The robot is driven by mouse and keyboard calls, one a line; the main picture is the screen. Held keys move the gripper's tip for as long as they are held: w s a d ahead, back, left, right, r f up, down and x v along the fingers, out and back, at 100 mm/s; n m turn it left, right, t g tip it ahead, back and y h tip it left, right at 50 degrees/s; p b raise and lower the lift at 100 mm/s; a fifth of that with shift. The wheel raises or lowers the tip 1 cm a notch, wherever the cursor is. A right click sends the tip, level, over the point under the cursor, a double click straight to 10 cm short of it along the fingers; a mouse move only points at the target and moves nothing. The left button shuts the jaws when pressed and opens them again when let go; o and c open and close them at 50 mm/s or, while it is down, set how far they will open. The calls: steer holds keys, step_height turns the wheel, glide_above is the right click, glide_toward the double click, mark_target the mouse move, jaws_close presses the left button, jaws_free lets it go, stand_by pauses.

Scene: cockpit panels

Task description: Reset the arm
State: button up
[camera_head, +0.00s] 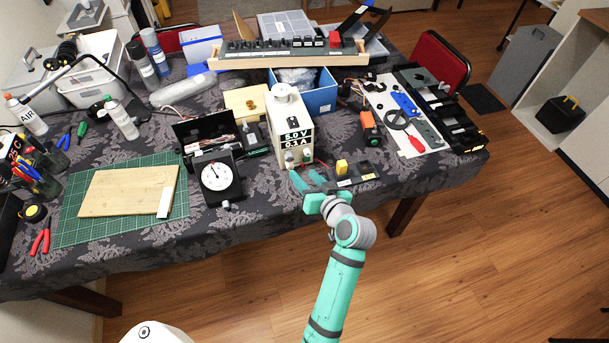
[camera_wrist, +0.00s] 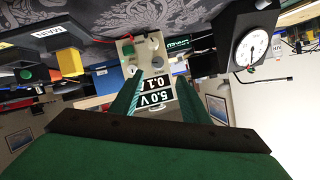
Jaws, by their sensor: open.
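My turquoise arm reaches up from the lower middle of the head view, and my gripper (camera_head: 309,179) is at the table's front edge, before the white power supply (camera_head: 287,125). In the wrist view, which is upside down, the two green fingers of my gripper (camera_wrist: 158,80) are apart. Nothing is held between them. The power supply (camera_wrist: 145,50), reading 5.0 V and 0.1 A, shows beyond and between the fingers. A small dark panel (camera_head: 357,180) with a yellow switch (camera_head: 341,167) lies just right of my gripper; the yellow switch also shows in the wrist view (camera_wrist: 70,61).
A black dial gauge (camera_head: 216,178) stands left of the power supply. A wooden board (camera_head: 128,191) lies on a green cutting mat (camera_head: 74,220). A long switch panel (camera_head: 285,47) is at the back. Floor (camera_head: 480,240) is clear right of my arm.

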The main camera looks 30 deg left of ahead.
steer(key=shift+w+d, duration=0.1)
steer(key=shift+d, duration=0.1)
steer(key=s+d+f+m+t+h, duration=0.35)
steer(key=s+d+f, duration=0.3)
steer(key=d, duration=0.25)
steer(key=s+d+f+m+t+h, duration=0.2)
steer(key=s+d+f+m+h, duration=0.25)
steer(key=s+d, duration=0.4)
steer(key=s+d+r+t+h, duration=0.1)
steer(key=s+d+r+h, duration=0.1)
steer(key=s+d+r, duration=0.3)
steer(key=s+d+r+t+h, duration=0.2)
steer(key=s+d+r, duration=0.2)
steer(key=s, duration=0.9)
steer(key=shift+d+r+n, duration=0.3)
steer(key=shift+d+r, duration=0.05)
steer(key=shift+d, duration=0.4)
steer(key=shift+c, duration=0.4)
stand_by(0.7)
